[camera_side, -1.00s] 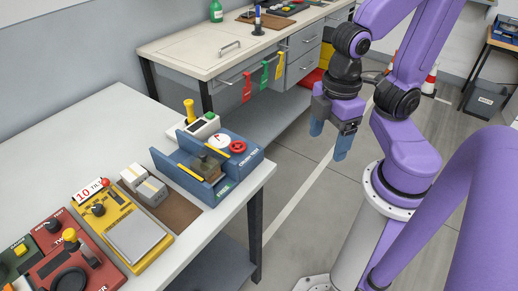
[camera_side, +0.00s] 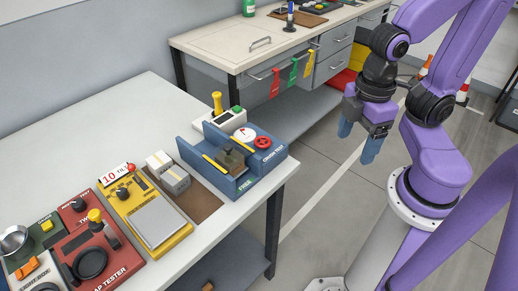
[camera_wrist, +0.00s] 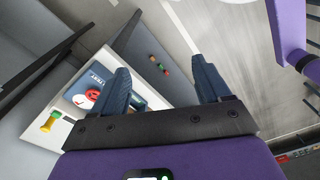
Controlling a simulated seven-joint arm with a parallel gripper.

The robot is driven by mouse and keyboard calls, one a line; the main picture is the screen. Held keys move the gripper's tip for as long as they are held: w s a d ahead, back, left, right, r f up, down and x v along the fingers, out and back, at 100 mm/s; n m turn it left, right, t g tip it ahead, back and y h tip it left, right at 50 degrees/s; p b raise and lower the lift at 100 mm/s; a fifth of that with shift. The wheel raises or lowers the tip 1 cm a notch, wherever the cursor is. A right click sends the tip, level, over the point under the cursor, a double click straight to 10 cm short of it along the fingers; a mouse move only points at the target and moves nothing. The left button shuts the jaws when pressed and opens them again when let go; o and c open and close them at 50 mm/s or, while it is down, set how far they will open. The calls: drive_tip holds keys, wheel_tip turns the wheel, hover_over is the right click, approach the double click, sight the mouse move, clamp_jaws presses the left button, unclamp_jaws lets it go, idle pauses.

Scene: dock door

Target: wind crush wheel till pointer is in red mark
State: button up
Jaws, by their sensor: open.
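The blue crush tester (camera_side: 228,170) stands near the right corner of the white table. Its red wheel (camera_side: 264,141) sits on the top right, beside a round white dial (camera_side: 245,134) with a red mark. The pointer is too small to read against the mark. In the wrist view the red wheel (camera_wrist: 93,95) shows left of my fingers, with part of the dial next to it. My gripper (camera_side: 358,142) hangs over the floor, right of the table and apart from the tester. Its two blue fingers (camera_wrist: 163,88) are spread, with nothing between them.
A second bench (camera_side: 215,50) is at the back. The space between table and gripper is clear.

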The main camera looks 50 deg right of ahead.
drive_tip(key=w+a+r+m, duration=0.2)
drive_tip(key=w+a+m, duration=0.15)
drive_tip(key=w, duration=0.75)
drive_tip(key=m, duration=0.5)
approach(263, 141)
wheel_tip(263, 141, down, 9)
drive_tip(key=shift+w+a+r, duration=0.1)
drive_tip(key=shift+w+r, duration=0.05)
drive_tip(key=shift+r, duration=0.05)
